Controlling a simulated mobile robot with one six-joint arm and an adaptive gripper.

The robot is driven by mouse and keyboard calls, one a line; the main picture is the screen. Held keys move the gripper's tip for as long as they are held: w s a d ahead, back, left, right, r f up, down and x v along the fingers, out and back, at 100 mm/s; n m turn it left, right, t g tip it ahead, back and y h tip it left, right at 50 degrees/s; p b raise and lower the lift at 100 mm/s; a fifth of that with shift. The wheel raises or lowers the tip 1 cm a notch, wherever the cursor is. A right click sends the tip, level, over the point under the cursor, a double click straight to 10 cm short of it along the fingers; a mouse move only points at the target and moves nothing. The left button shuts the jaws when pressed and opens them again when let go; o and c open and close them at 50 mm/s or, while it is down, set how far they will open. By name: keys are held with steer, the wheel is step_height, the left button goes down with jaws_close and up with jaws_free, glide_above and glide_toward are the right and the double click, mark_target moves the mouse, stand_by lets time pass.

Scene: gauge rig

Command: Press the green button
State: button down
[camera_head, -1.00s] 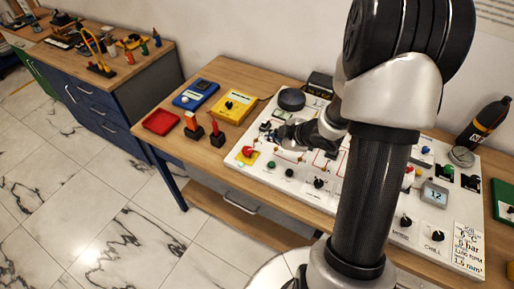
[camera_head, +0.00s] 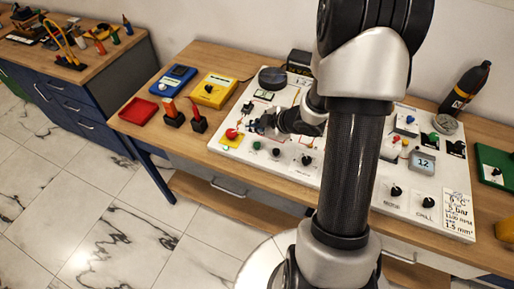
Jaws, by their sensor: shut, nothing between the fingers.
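The green button (camera_head: 257,145) is a small round cap near the front left edge of the white panel (camera_head: 225,151). It sits right of a red mushroom button on a yellow plate (camera_head: 231,134). My gripper (camera_head: 256,126) is shut and empty. It shows just above the green button in the picture, over the panel's left part. I see no contact with the button; the height gap is hard to judge. My arm hides the middle of the panel.
Black knobs (camera_head: 306,159) stand right of the green button. A dark round knob (camera_head: 272,77) is behind my gripper.

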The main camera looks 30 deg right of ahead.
mark_target(256, 146)
steer(key=shift+f+b, duration=1.85)
steer(key=shift+f, duration=0.7)
steer(key=shift+f+b, duration=0.3)
steer(key=shift+f, duration=0.15)
steer(key=shift+f+b, duration=0.45)
steer(key=shift+f, duration=0.1)
steer(key=shift+r, duration=0.1)
steer(key=shift+r+p, duration=0.9)
steer(key=shift+p, duration=0.1)
steer(key=shift+r, duration=0.1)
step_height(256, 146, up, 5)
steer(key=p, duration=0.4)
steer(key=shift+p, duration=0.35)
